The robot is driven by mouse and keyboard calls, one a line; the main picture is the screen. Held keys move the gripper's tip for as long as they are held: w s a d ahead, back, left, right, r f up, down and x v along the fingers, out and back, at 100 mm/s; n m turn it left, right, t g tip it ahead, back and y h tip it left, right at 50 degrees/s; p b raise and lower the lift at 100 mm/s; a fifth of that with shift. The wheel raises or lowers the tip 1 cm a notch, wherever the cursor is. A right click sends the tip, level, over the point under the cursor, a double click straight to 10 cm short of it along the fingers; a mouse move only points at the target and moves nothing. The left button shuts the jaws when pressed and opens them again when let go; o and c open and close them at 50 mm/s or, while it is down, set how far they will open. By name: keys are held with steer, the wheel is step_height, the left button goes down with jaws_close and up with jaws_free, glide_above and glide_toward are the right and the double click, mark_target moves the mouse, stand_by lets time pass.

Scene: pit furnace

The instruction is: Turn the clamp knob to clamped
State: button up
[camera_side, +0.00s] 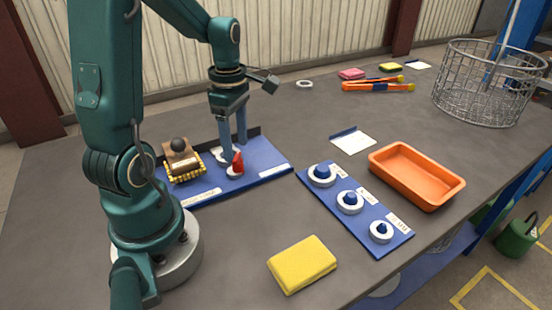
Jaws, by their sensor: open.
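The clamp knob (238,162) is a small red pointed handle on a pale round base, on the blue fixture plate (268,169). My gripper (233,148) points straight down over it, its two blue-grey fingers apart. The fingertips are at the height of the knob and very close to it. I cannot tell whether they touch it or which mark the knob points to. A brown block with a dark ball and a yellow bristled edge (183,163) sits at the left of the plate. Labels on the plate are too small to read.
A blue board (332,207) with several white rings on pegs lies to the right. Beyond it is an orange tray (444,200). A yellow sponge (302,264) lies at the front. A wire basket (472,108) and orange-handled tool (378,86) stand farther back.

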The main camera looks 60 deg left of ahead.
mark_target(237, 156)
steer(key=shift+f, duration=1.85)
jaws_close()
